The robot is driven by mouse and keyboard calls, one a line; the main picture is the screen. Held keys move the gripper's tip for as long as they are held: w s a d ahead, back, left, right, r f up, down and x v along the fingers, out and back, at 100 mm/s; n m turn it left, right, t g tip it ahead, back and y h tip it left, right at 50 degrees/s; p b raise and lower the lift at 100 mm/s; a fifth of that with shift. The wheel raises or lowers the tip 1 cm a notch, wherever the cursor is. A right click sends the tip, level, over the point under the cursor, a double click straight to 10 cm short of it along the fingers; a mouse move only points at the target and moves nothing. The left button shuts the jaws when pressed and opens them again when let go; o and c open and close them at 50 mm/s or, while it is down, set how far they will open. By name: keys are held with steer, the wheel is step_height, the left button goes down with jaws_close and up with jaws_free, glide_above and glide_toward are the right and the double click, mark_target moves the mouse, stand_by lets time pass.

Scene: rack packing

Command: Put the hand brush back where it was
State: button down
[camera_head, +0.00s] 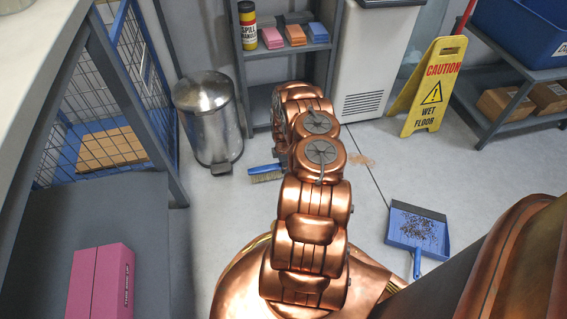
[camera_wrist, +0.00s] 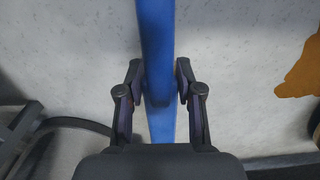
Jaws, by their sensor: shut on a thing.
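The hand brush (camera_head: 267,172) has a blue handle and pale bristles. In the head view it shows just left of my arm, low over or on the floor; I cannot tell which. Part of it is hidden behind my arm. In the wrist view its blue handle (camera_wrist: 158,40) runs up the middle between the fingers. My gripper (camera_wrist: 158,82) is shut on that handle. A blue dustpan (camera_head: 404,219) with dark debris lies on the floor at the right.
A steel pedal bin (camera_head: 207,115) stands left of the brush. A grey shelf (camera_head: 275,68) holds a spill canister (camera_head: 247,28) and coloured boxes. A yellow wet-floor sign (camera_head: 431,85) stands right. A tan patch (camera_head: 362,161) marks the floor. Clear floor lies between arm and dustpan.

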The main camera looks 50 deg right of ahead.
steer(key=shift+d+f, duration=0.1)
steer(key=shift+f, duration=0.3)
steer(key=shift+f, duration=0.65)
stand_by(0.4)
steer(key=c, duration=0.7)
jaws_free()
steer(key=shift+r, duration=0.15)
steer(key=shift+r, duration=5.85)
